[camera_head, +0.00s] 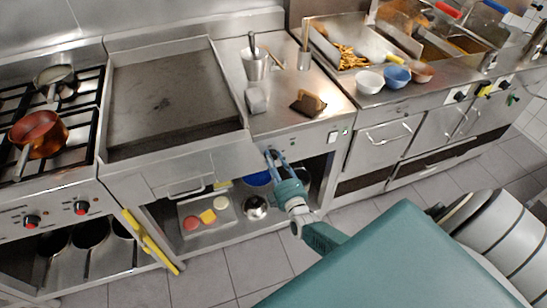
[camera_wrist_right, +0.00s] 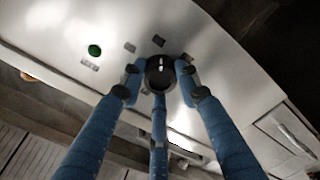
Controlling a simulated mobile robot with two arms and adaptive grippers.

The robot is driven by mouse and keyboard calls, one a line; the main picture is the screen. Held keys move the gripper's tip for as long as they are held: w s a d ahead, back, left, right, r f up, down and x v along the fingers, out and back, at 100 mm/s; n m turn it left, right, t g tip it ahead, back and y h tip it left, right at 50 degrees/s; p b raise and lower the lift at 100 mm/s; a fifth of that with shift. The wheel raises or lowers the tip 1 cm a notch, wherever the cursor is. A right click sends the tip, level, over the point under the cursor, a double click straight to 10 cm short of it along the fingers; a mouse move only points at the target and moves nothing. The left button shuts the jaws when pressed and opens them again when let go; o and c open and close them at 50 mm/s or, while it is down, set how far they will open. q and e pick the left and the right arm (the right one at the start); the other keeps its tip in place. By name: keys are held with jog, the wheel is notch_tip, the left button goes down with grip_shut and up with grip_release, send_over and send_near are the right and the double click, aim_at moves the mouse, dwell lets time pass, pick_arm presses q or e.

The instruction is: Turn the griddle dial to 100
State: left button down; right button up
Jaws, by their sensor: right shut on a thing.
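The griddle (camera_head: 172,92) is a wide flat metal plate with raised walls, left of centre in the head view. The black round dial (camera_wrist_right: 160,66), with a white mark on its face, sits on the steel front panel (camera_wrist_right: 222,62). My right gripper (camera_head: 271,155) reaches that panel, right of the griddle. In the right wrist view my blue fingers (camera_wrist_right: 158,82) are closed around the dial from several sides. In the head view the fingers mostly hide the dial. The number it points to cannot be read. My left gripper is out of view.
A green indicator (camera_wrist_right: 94,50) sits on the panel beside the dial. A stove with a copper pot (camera_head: 38,132) stands at left. A tray with food pieces (camera_head: 207,216) and a blue container (camera_head: 257,178) are on the shelf below. Bowls (camera_head: 370,81) stand on the right counter.

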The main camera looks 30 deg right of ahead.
jog(key=shift+s+d+f+n, duration=0.1)
jog(key=shift+n, duration=2.35)
jog(key=shift+s+d+f+n, duration=0.1)
jog(key=shift+n, duration=2.35)
jog(key=shift+w+r, duration=0.1)
jog(key=o, duration=1.1)
jog(key=shift+o, duration=0.2)
jog(key=shift+r, duration=0.1)
jog(key=shift+s+a, duration=0.1)
jog(key=shift+s, duration=0.15)
jog(key=v, duration=1.1)
jog(key=shift+s, duration=0.3)
